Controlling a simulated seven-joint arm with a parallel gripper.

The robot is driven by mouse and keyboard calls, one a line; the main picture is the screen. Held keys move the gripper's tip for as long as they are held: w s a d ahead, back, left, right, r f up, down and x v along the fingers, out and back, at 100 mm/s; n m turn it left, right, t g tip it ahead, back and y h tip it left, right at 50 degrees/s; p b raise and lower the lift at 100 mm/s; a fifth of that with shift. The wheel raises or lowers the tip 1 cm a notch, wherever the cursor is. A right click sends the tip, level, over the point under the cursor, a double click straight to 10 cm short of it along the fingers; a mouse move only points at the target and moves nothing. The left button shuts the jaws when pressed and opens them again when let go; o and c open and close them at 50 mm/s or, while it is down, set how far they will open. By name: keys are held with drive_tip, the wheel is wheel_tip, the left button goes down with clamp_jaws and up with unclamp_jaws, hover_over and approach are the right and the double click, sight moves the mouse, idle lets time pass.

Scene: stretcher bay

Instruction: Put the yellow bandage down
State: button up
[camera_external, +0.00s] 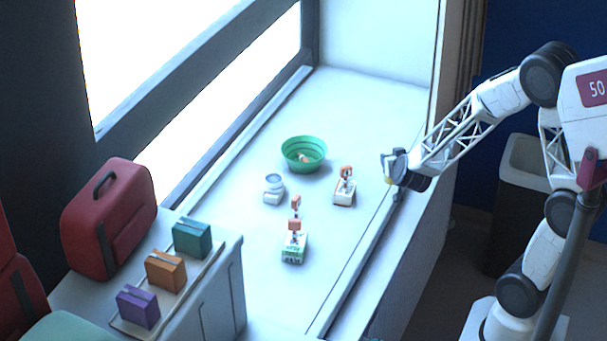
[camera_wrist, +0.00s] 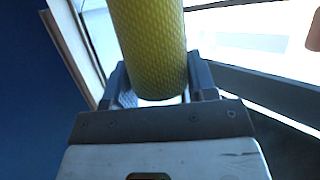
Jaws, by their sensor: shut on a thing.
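The yellow bandage (camera_wrist: 152,50) is a rolled cylinder with a textured surface, held between the two fingers of my gripper (camera_wrist: 158,88) in the wrist view. In the external view my gripper (camera_external: 390,168) is above the right edge of the white sill (camera_external: 345,245), to the right of the small items there. My gripper is shut on the bandage, and the bandage is clear of the sill surface.
A green bowl (camera_external: 304,153) with something small inside stands on the sill. Near it are a white container (camera_external: 273,187) and two small boxes with orange-topped items (camera_external: 345,190) (camera_external: 294,245). A red case (camera_external: 108,218) and teal, orange and purple packs (camera_external: 165,270) are at left. The sill's front is clear.

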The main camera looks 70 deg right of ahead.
drive_tip(key=shift+a, duration=0.1)
drive_tip(key=w+a+n+t+y, duration=0.1)
drive_tip(key=a+n+y, duration=0.4)
drive_tip(key=a, duration=1.8)
drive_tip(key=w+a+n+t+y, duration=0.1)
drive_tip(key=a+n+t+y, duration=0.3)
drive_tip(key=a, duration=1.8)
drive_tip(key=shift+w+a+r+n+y, duration=0.15)
drive_tip(key=shift+w+a+n+y, duration=0.2)
drive_tip(key=shift+n+y, duration=0.5)
drive_tip(key=shift+w, duration=0.1)
drive_tip(key=w+a+f, duration=0.1)
drive_tip(key=w+a, duration=0.3)
drive_tip(key=w, duration=1)
drive_tip(key=shift+w+f, duration=0.2)
drive_tip(key=shift+w+a, duration=0.1)
drive_tip(key=shift+a, duration=0.05)
